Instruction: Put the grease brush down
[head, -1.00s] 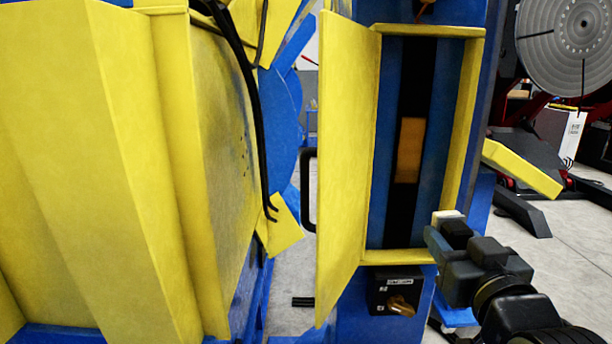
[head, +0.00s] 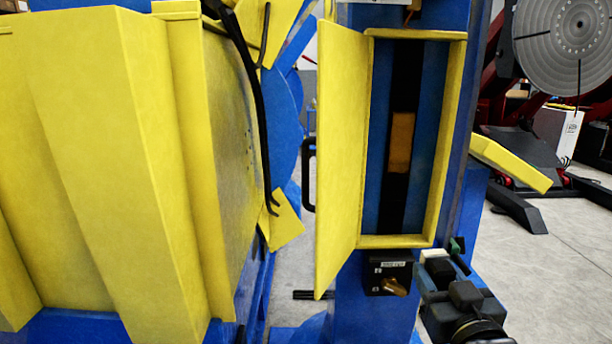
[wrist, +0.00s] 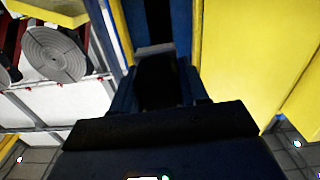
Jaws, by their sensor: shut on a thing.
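My gripper (head: 447,268) is at the lower right of the head view, in front of the blue column and just right of the switch box. It is shut on the grease brush, whose pale block-like end (head: 436,255) shows at the fingertips. In the wrist view the brush (wrist: 160,82) is a dark shape between the fingers, with a light grey strip at its far end. Most of the brush is hidden by my gripper or lost in shadow. I see no surface touching it.
An open yellow door (head: 343,150) stands left of the tall blue recess, which holds an orange-brown block (head: 401,142). A switch box (head: 389,274) sits below it. A large yellow body (head: 120,170) fills the left. A yellow plate (head: 510,163) juts out right.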

